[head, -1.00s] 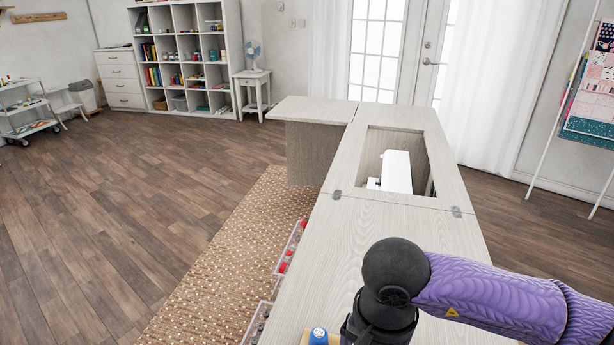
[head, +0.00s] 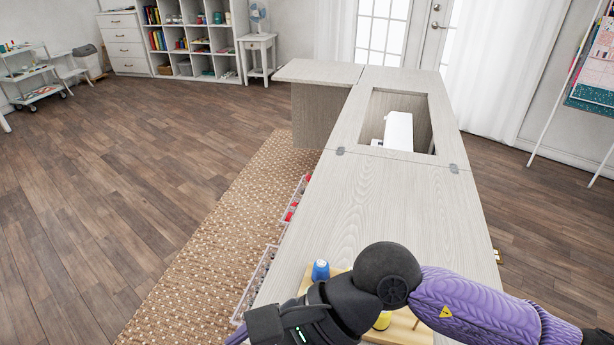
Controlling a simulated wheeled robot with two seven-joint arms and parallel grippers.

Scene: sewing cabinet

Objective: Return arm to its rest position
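My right arm (head: 470,304), with a purple sleeve and a black joint, comes in from the lower right in the head view. It reaches over the near end of the sewing cabinet (head: 400,205), and its black wrist part points down and left. Its fingertips are not visible. My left gripper is not in view. The cabinet top is pale wood, with a white sewing machine (head: 398,130) sunk in the open well toward the far end.
A wooden board (head: 400,329) with a blue spool (head: 320,270) and a yellow spool (head: 383,320) lies under my arm. Clear trays (head: 258,280) line the cabinet's left side. A woven rug (head: 200,265) lies left. The middle of the cabinet top is clear.

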